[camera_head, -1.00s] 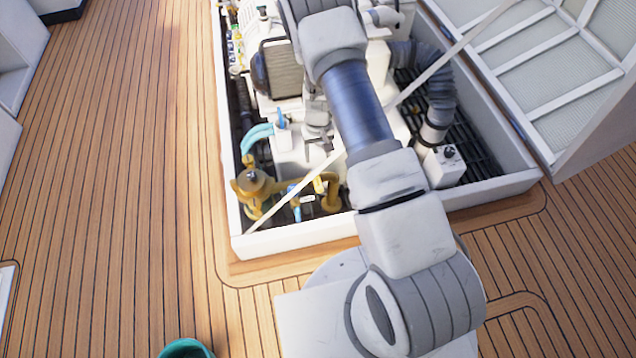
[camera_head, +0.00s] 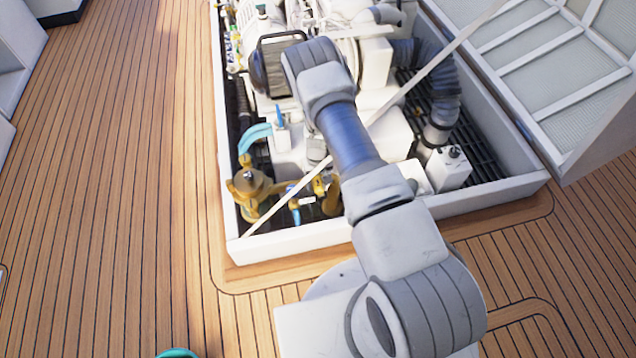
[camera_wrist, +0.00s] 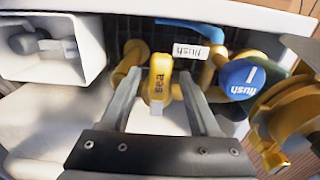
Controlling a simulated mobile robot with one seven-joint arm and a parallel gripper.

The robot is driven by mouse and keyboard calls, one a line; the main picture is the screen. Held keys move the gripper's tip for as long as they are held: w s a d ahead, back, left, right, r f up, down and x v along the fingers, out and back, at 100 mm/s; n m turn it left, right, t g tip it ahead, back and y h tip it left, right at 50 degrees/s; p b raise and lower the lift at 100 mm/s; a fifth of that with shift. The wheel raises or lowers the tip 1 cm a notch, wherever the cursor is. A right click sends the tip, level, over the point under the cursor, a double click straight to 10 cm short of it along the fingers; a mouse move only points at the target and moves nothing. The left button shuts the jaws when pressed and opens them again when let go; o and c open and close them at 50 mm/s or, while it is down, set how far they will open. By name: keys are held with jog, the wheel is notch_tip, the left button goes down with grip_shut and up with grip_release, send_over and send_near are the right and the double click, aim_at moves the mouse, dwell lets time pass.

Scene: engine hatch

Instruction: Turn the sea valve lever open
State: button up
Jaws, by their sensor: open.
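The sea valve lever (camera_wrist: 158,82) is a yellow handle marked "sea" in the wrist view, on brass-coloured pipework. My gripper (camera_wrist: 160,73) is open, with one finger on each side of the lever. A gap shows between the lever and the right finger; whether the left finger touches it I cannot tell. In the head view a small yellow part (camera_head: 319,186) shows among the brass fittings, and my arm hides most of my gripper.
A round blue knob marked "flush" (camera_wrist: 241,78) is right of the lever. A white tag (camera_wrist: 190,51) and a blue bar (camera_wrist: 190,28) lie beyond it. A pale strut (camera_head: 430,68) crosses the hatch diagonally. The white hatch rim (camera_head: 290,240) borders the opening.

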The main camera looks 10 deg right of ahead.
grip_shut()
dwell(1.4)
